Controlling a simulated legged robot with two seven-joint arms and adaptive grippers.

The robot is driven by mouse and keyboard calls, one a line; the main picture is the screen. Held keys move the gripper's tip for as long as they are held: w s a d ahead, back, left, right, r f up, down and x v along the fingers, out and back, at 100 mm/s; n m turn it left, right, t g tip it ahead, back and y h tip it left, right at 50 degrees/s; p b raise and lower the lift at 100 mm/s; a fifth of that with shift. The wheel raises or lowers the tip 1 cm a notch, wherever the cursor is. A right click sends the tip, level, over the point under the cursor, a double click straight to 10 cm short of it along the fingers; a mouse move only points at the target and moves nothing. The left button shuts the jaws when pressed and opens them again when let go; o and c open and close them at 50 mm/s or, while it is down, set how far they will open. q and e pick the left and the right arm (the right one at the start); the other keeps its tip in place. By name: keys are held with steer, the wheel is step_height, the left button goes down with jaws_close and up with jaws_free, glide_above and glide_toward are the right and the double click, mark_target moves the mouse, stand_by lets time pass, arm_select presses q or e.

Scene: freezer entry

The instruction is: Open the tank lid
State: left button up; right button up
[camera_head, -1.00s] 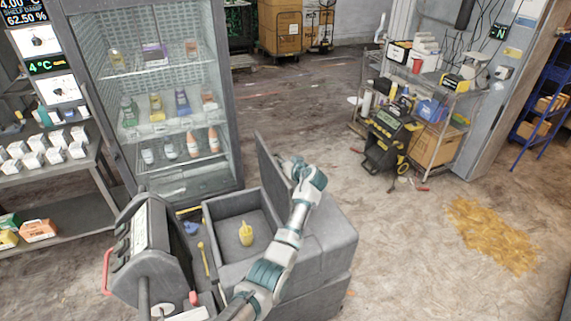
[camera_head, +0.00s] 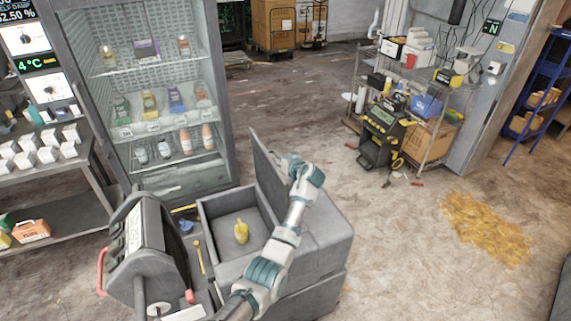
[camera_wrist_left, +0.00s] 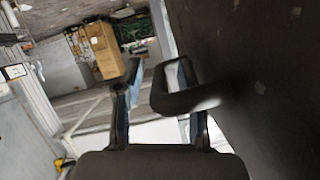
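The grey tank (camera_head: 205,228) stands at the lower middle of the head view, its top open. Its lid (camera_head: 263,172) stands up steeply on the right side of the opening. A yellow object (camera_head: 241,231) lies inside the tank. My left gripper (camera_head: 287,164) is at the lid's right face, near its upper part. In the left wrist view, the lid is the dark panel (camera_wrist_left: 265,70) on the right, with a dark loop handle (camera_wrist_left: 172,103). My left gripper's fingers (camera_wrist_left: 158,100) are apart, the right one overlapping the loop; contact is unclear. My right gripper is not in view.
A glass-door fridge (camera_head: 160,100) stands behind the tank. A dark machine with a red handle (camera_head: 145,245) stands left of the tank. A loaded cart (camera_head: 425,110) is at the back right. The floor right of the tank is mostly clear, with a yellow-brown patch (camera_head: 485,228).

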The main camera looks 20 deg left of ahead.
mark_target(275, 179)
arm_select(q)
steer(key=v, duration=1.1)
steer(key=shift+d, duration=0.2)
steer(key=shift+a, duration=0.1)
